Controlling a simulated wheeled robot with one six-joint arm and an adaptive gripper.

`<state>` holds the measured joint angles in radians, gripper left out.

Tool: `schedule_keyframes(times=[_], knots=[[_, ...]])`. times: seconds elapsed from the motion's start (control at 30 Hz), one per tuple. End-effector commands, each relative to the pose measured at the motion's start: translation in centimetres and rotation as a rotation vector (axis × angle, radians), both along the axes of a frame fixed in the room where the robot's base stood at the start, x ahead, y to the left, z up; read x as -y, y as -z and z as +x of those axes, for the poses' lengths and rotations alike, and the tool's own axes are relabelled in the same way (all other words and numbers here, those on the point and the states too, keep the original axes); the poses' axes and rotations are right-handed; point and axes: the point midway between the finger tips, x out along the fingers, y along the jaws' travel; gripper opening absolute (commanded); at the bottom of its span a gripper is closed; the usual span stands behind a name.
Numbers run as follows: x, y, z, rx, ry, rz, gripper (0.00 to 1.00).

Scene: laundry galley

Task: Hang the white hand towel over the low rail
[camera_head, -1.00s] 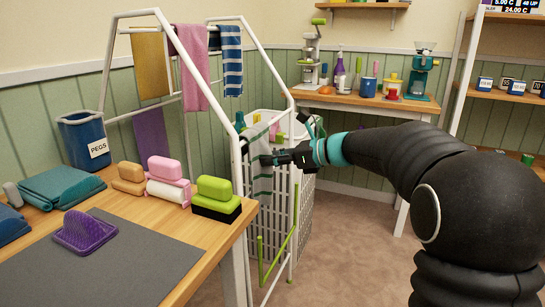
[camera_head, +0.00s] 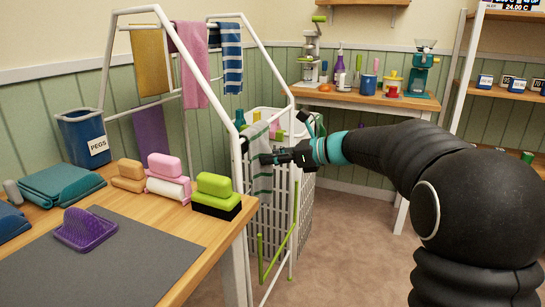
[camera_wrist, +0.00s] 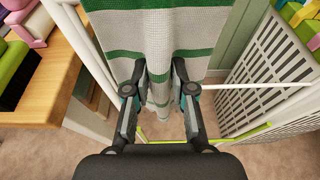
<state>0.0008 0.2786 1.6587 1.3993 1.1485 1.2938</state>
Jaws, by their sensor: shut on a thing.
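The white hand towel with green stripes (camera_head: 262,181) hangs down in front of the laundry basket, inside the end of the white rack. My gripper (camera_head: 268,159) is shut on it, and the cloth is pinched into folds between the fingertips in the wrist view (camera_wrist: 160,80). The towel (camera_wrist: 147,22) fills the top middle of that view. A thin white rail (camera_wrist: 270,86) shows to the right of the towel there. The cloth hides part of the rack, so I cannot tell whether the towel lies over a rail.
The white rack (camera_head: 180,72) holds a pink towel (camera_head: 193,62), a yellow cloth (camera_head: 150,65) and a blue striped towel (camera_head: 232,60). A lime green bar (camera_head: 278,250) is low on its end. The slatted basket (camera_head: 305,205) stands close behind. A wooden table (camera_head: 215,238) is at left.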

Motion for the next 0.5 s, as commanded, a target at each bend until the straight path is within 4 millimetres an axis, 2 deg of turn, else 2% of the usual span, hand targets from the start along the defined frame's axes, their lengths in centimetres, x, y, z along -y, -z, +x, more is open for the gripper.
schedule_keyframes(times=[0.47,0.5], knots=[[0.01,0.50,0.01,0.000,0.000,0.000,0.00],[0.00,0.48,0.01,0.001,0.000,0.000,0.31]])
